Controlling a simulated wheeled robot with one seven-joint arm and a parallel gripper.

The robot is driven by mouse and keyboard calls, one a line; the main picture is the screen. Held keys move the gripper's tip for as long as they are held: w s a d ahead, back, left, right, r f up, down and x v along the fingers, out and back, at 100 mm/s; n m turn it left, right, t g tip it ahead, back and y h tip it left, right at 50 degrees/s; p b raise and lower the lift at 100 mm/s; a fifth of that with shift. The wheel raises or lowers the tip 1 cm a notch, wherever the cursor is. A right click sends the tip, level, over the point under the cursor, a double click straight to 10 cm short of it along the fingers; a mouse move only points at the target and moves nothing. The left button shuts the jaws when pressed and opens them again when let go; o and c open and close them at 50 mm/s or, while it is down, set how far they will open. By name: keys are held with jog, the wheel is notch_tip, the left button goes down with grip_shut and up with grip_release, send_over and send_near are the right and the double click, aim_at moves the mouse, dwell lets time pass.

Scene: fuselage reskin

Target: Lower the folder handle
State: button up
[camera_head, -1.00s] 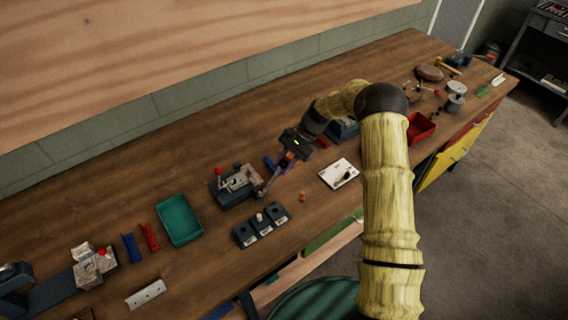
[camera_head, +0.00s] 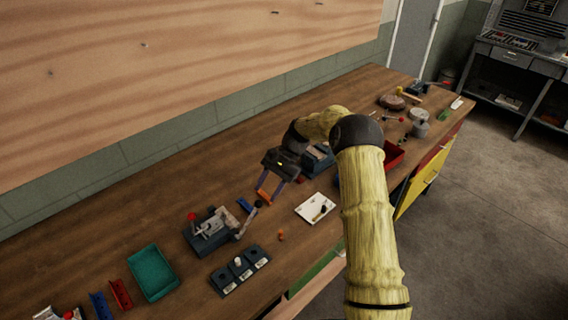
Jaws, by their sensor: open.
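A dark-based bench device with grey metal parts and a red knob, which looks like the folder (camera_head: 208,232), sits on the workbench left of centre. Its grey lever handle (camera_head: 247,222) stands at the device's right side, slanting up to the right to a dark round end. My gripper (camera_head: 268,193) is open and empty, pointing down just above and right of that end. Its fingers show orange near the tips. It appears apart from the handle, though the depth of the gap is hard to tell.
A small blue part (camera_head: 245,204) lies behind the handle. A black block with several sockets (camera_head: 239,271) is in front of the device, and a white plate (camera_head: 315,207) lies to the right. A green tray (camera_head: 152,272) stands left; a red bin (camera_head: 394,154) is beyond my arm.

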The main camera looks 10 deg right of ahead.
jog(key=b+v, duration=0.1)
jog(key=v, duration=1)
jog(key=shift+b, duration=0.35)
jog(key=shift+d, duration=0.15)
jog(key=s+d+n+t+h, duration=0.1)
jog(key=s+n+t+h, duration=0.2)
jog(key=s, duration=1.2)
jog(key=s+d+n+t+h, duration=0.2)
jog(key=s+n+t+h, duration=0.1)
jog(key=s, duration=1.2)
jog(key=shift+d+f+n+t+h, duration=0.3)
jog(key=shift+n+t+h, duration=0.1)
jog(key=shift+n, duration=0.3)
